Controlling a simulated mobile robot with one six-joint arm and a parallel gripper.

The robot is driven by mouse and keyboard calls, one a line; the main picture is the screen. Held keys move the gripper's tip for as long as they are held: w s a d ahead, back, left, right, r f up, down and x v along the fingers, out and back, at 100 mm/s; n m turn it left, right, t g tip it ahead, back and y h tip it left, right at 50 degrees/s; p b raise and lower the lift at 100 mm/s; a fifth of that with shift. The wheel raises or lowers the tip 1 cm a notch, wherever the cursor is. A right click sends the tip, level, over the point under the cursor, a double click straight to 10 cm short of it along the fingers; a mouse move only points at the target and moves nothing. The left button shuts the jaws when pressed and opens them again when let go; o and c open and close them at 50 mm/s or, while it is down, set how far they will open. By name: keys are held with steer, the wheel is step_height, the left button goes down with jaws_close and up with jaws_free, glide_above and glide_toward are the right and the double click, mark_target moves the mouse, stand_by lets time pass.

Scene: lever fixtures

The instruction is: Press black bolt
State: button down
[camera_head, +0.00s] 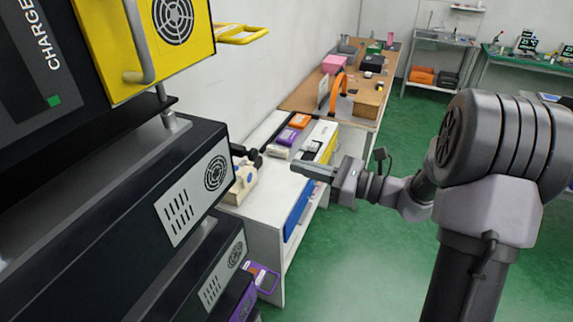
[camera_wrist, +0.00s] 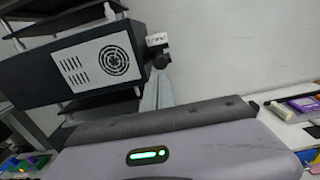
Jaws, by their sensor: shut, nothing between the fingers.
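A small black knob-like part (camera_head: 254,157), which looks like the black bolt, sticks out beyond the end of the dark box, above the white table. A similar dark knob shows at the right end of the dark box in the wrist view (camera_wrist: 160,61). I cannot make out its exact shape or mounting. My gripper (camera_head: 296,167) is shut and empty. It points left toward the knob, with a clear gap between them. In the wrist view, the grey-purple housing with a green light fills the bottom.
A rack of dark boxes (camera_head: 195,195) with a yellow unit (camera_head: 150,40) stands close at left. The white table (camera_head: 262,225) holds a beige object (camera_head: 241,185) and purple and orange boxes. A wooden workbench (camera_head: 365,95) stands behind. Green floor (camera_head: 360,270) is open at right.

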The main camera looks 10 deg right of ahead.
steer(key=v, duration=0.5)
steer(key=shift+w+f, duration=0.15)
